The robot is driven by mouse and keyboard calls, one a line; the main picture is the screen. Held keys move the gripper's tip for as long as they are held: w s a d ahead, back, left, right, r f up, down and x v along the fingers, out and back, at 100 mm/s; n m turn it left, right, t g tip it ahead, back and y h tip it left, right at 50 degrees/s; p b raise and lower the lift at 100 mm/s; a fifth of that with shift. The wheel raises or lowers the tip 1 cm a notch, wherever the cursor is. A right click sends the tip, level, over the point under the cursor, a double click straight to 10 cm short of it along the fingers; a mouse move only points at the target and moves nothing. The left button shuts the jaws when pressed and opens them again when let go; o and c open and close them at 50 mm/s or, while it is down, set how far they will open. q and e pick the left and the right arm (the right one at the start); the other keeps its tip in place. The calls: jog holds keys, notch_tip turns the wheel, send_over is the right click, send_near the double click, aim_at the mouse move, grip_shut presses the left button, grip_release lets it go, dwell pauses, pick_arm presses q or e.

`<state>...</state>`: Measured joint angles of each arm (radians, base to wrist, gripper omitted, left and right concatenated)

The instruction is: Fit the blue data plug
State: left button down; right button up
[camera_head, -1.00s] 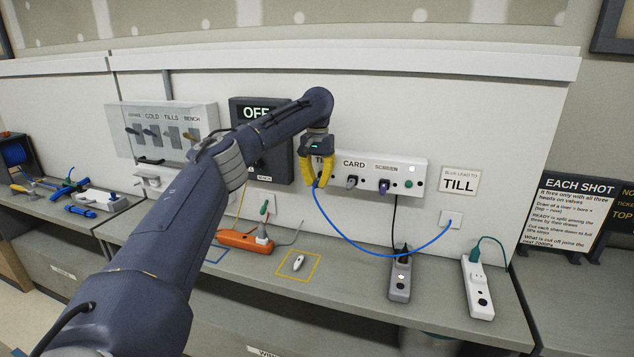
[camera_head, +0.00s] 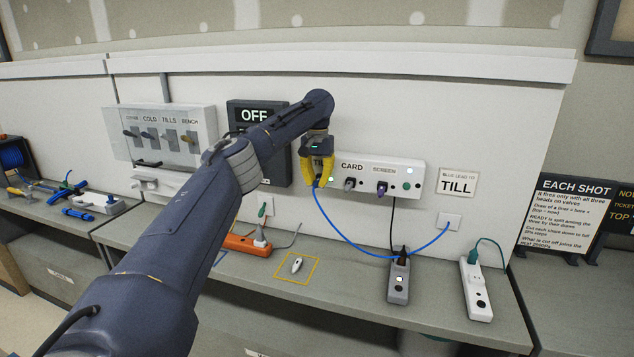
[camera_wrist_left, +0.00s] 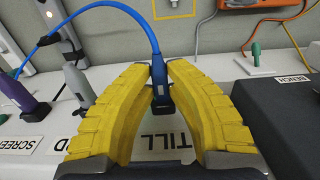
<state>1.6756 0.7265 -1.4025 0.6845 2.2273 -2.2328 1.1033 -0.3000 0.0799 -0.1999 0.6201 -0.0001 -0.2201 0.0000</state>
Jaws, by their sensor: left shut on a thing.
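My left gripper (camera_head: 317,168) has yellow fingers and is shut on the blue data plug (camera_wrist_left: 160,92), which shows between the fingertips in the left wrist view. The fingers are in front of the TILL end of the white port box (camera_head: 408,178) on the wall. A blue cable (camera_head: 350,240) hangs from the plug and loops right to a wall plate (camera_head: 447,221). My right gripper is not in view.
Grey and purple plugs sit in CARD (camera_head: 350,184) and SCREEN (camera_head: 382,188). A small white object (camera_head: 297,264) lies in a yellow outline.

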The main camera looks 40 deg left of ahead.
pick_arm(q)
jog(key=c, duration=1.3)
grip_release()
jog(key=shift+c, duration=0.2)
notch_tip(320, 180, up, 12)
